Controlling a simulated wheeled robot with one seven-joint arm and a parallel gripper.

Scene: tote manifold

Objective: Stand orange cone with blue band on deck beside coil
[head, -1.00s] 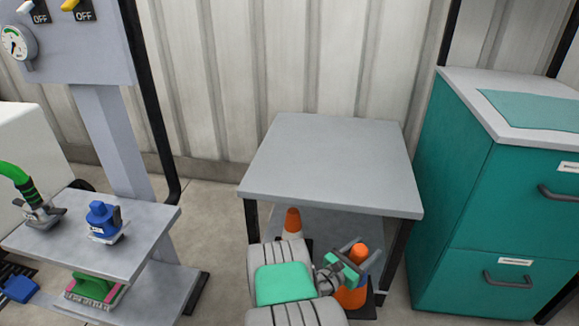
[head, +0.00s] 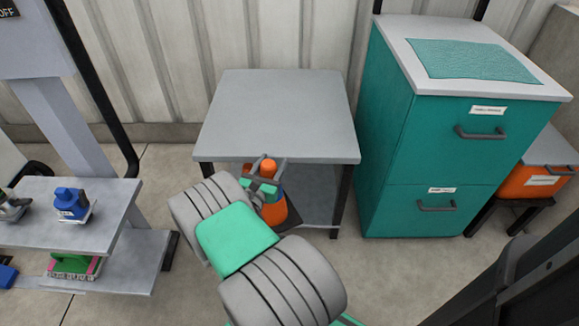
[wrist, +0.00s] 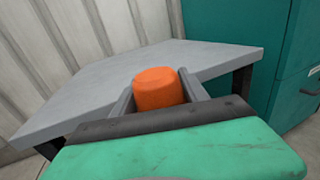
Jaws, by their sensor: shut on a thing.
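The orange cone with a blue band (head: 274,212) is upright, or nearly so, in front of the grey table, with a dark base below it. My gripper (head: 265,172) is shut on its upper part. In the wrist view the cone's rounded orange top (wrist: 158,88) stands between the two grey fingers of my gripper (wrist: 160,104). The blue band and base are hidden there. I cannot tell whether the base is clear of what lies under it. No coil is in view, and I cannot tell which surface is the deck.
The grey table (head: 280,110) has a bare top and a lower shelf (head: 312,190). A teal drawer cabinet (head: 400,130) stands to its right, with an orange case (head: 530,182) beyond. A stand at left holds a blue fitting (head: 70,203). Open floor (head: 400,270) lies in front of the cabinet.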

